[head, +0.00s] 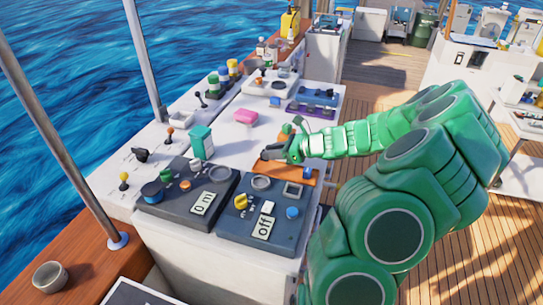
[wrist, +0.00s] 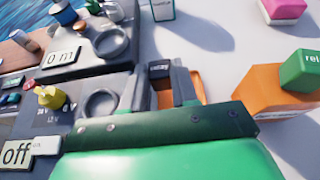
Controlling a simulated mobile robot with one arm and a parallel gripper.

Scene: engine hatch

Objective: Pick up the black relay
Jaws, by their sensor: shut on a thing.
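My gripper (head: 276,152) is over the white console top, at the back edge of an orange plate. In the wrist view, my gripper (wrist: 162,85) has its two grey fingers on either side of a small black block, the black relay (wrist: 159,70). The fingers are shut on it. Only its top and near side show; its lower part is hidden. In the head view I cannot tell the relay apart from the dark fingers. Whether it touches the surface below is unclear.
A green block marked "rel" (wrist: 305,70) sits on an orange block (wrist: 265,92) to the right. A teal box (head: 201,142) and a pink block (head: 245,117) stand behind.

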